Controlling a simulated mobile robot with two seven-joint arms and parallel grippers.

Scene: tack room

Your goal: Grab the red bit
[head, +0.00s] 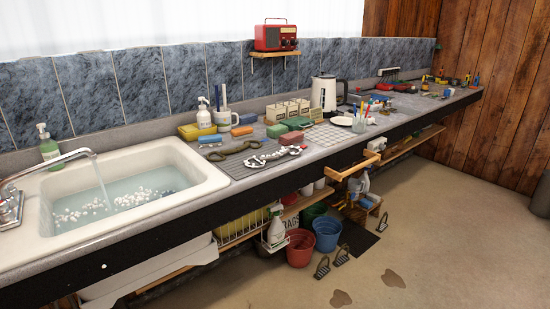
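I cannot make out a clearly red bit. An olive-brown bit-like piece (235,149) lies on the grey ribbed mat (228,166) right of the sink. A silver-and-dark chain-like piece (273,157) lies in front of it on the same mat. A red block (291,138) sits just behind the mat. Small red items show on the far right of the counter, too small to identify. Neither of my grippers is in view.
A sink (190,163) with running water and white foam is at the left. A kettle (323,92), bottles and colored blocks crowd the counter (345,152). A red radio (275,37) stands on a wall shelf. Buckets (327,234) and stirrups (322,267) are below; the floor at right is mostly open.

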